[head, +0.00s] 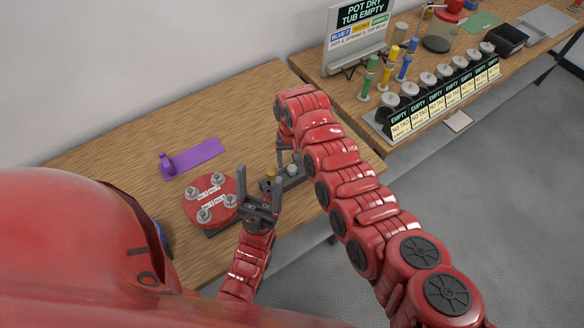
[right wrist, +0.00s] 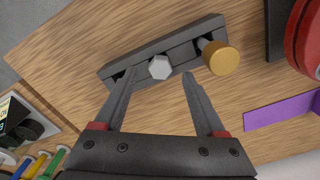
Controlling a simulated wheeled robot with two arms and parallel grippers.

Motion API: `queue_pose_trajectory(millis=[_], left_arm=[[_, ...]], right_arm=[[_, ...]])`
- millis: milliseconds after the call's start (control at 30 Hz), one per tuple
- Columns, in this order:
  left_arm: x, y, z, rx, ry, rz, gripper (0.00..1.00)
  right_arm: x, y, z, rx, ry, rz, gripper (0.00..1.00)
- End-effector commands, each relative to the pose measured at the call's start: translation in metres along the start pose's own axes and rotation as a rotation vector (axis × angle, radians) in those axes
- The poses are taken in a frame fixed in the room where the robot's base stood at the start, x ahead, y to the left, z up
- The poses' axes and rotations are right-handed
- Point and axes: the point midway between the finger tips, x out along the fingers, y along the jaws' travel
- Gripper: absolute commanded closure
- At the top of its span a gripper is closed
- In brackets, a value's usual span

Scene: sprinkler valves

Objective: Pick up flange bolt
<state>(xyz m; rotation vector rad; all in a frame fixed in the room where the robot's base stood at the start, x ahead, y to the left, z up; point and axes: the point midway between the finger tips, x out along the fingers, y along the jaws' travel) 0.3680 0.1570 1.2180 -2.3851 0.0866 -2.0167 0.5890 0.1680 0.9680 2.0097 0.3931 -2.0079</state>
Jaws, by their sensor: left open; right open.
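A silver hex-headed bolt (right wrist: 160,67) stands in the slot of a dark holder (right wrist: 112,75) in the right wrist view. My right gripper (right wrist: 159,77) is open, with one finger on each side of the bolt head, not closed on it. In the head view the bolt (head: 292,170) shows under my right arm. My left gripper (head: 259,184) is open and empty, fingers up, between the red flange disc and the holder (head: 292,182). The red round flange (head: 222,187) carries several silver bolts and white labels.
A brass knob (right wrist: 222,58) sits in the holder beside the bolt. A purple bracket (head: 195,157) lies behind the flange. A second table at the right holds a sign (head: 360,25), coloured valves (head: 369,78) and a row of tagged pots (head: 440,95).

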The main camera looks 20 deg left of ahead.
Motion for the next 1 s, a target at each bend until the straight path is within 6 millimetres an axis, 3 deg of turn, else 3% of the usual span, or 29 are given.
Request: queue_pose_trajectory(millis=[333, 667, 1000], left_arm=[[0.003, 0.0, -0.001, 0.0, 0.0, 0.0, 0.27], [0.003, 0.0, -0.001, 0.0, 0.0, 0.0, 0.27], [0.003, 0.0, -0.001, 0.0, 0.0, 0.0, 0.27]], right_arm=[[0.027, -0.001, -0.002, 0.002, -0.001, 0.0, 0.28], [0.03, -0.001, -0.001, 0.003, -0.001, -0.001, 0.28], [0.03, -0.001, -0.001, 0.003, -0.001, -0.001, 0.89]])
